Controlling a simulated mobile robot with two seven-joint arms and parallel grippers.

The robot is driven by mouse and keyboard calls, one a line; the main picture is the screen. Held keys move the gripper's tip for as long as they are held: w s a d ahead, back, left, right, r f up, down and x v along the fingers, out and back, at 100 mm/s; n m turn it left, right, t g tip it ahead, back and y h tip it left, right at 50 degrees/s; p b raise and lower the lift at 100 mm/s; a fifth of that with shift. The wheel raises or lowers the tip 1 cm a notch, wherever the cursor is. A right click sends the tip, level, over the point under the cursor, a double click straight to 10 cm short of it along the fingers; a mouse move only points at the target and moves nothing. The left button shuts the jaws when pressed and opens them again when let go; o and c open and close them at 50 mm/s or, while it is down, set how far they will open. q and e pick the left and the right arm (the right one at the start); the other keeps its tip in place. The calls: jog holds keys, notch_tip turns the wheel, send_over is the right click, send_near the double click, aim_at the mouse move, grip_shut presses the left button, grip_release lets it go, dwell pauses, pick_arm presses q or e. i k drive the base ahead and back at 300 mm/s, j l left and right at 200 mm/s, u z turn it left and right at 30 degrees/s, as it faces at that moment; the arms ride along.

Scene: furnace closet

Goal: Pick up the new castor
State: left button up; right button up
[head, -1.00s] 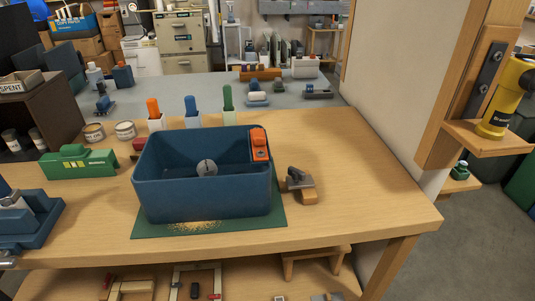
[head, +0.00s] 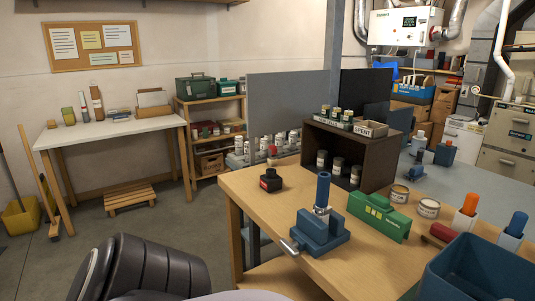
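I cannot pick out a castor for certain in the head view now. A blue vise-like fixture (head: 320,238) stands on the wooden bench, with a metal bar at its front left. A dark blue upright cylinder (head: 323,190) with a metallic lower part stands in it; I cannot tell what it is. Neither gripper shows. A black ribbed part of my arm is at the lower left.
The wooden bench (head: 262,207) holds a green box (head: 378,215), two tins, orange and blue bottles and a small dark red-black container (head: 271,180). A brown shelf unit (head: 345,150) stands behind. A white table (head: 115,128) and a step stool (head: 130,197) are left, with open floor between.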

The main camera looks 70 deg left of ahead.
aim_at(273, 150)
jog(key=u, duration=2.15)
